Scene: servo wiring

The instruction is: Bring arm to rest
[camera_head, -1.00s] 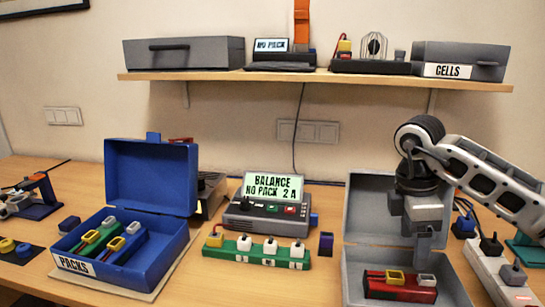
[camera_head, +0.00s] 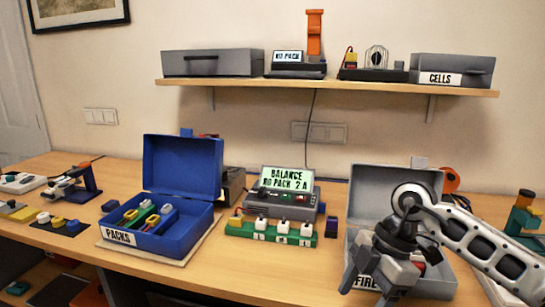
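My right arm comes in from the right, and its gripper (camera_head: 368,288) hangs in front of the grey box (camera_head: 392,178), pointing down and toward the viewer. Its two fingers look spread, with nothing visible between them. The open grey box has a label partly hidden by the gripper; the letters "FIRE" show. A sliver of red (camera_head: 421,268) shows inside it behind the gripper; the rest of its contents is hidden. My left gripper is not in view.
The open blue "PACKS" box (camera_head: 190,240) holds several packs. The balance charger (camera_head: 285,203) and green strip (camera_head: 270,232) stand mid-table. A shelf (camera_head: 330,87) runs above. A power strip (camera_head: 500,290) lies at right. Bare table lies front centre.

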